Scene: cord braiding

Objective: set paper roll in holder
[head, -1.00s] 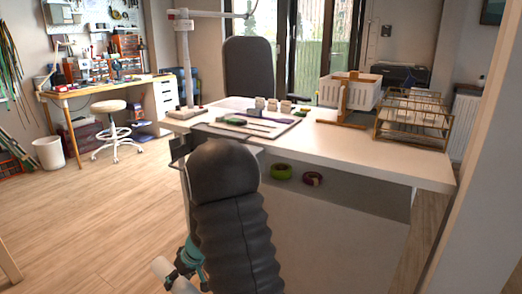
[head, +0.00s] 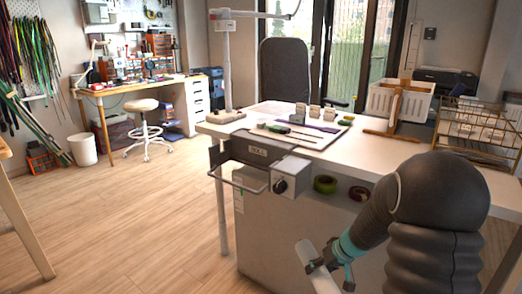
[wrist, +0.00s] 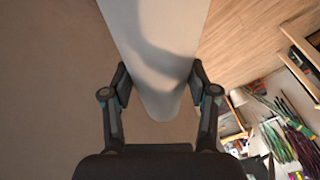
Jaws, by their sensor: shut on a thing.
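A white paper roll (head: 317,270) is held by my gripper (head: 338,258) low in front of the white workbench. The roll is tilted and its lower end runs out of the head view. In the wrist view the roll (wrist: 155,50) lies between the two fingers of my gripper (wrist: 158,85), which are shut on it. The holder (head: 258,165), a grey metal bracket with a wire loop and a boxed knob, is on the left end of the workbench. My gripper is below and to the right of it, apart from it.
The workbench (head: 410,150) carries a mat with tools, a white crate (head: 400,100) and a wire rack (head: 478,130). The wooden floor (head: 150,220) at left is clear. A stool (head: 143,108) stands farther back.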

